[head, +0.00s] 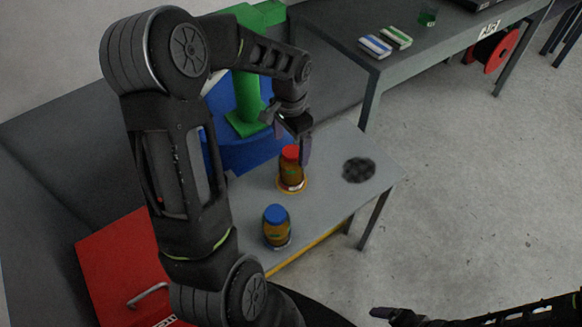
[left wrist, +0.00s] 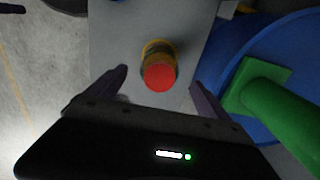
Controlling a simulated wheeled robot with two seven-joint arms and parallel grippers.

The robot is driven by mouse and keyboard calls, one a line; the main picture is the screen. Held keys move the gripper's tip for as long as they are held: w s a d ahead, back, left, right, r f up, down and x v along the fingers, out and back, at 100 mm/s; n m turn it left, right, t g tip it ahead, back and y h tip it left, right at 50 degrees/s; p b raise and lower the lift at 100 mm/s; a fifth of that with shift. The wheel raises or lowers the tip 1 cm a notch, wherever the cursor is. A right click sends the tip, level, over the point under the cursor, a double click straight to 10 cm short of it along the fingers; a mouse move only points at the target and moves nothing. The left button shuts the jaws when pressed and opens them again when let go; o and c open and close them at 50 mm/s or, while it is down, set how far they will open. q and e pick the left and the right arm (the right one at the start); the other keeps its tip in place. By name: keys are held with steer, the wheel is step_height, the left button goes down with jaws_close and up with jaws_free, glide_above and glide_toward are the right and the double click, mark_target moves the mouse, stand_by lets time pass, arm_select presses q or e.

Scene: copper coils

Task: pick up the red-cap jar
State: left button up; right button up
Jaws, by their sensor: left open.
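The red-cap jar (head: 291,170) stands upright on the grey table (head: 330,205), on a round orange-rimmed spot. In the left wrist view the jar (left wrist: 158,68) shows from above, its red cap nearest the camera. My left gripper (head: 293,138) is open and empty, above and just behind the jar. In the left wrist view its two fingers (left wrist: 158,84) are spread to either side of the jar, with gaps on both sides. My right gripper (head: 382,313) is at the bottom edge of the head view; its jaw state is unclear.
A blue-cap jar (head: 276,228) stands nearer on the same table. A dark round patch (head: 359,170) lies to the right. A blue round body (head: 250,152) with a green post (head: 249,100) stands behind on the left. A red panel (head: 120,270) is at lower left.

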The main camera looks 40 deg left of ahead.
mark_target(291, 160)
arm_select(q)
steer(key=shift+f, duration=0.8)
steer(key=shift+w+f, duration=0.15)
steer(key=shift+f, duration=2.5)
steer(key=c, duration=1.8)
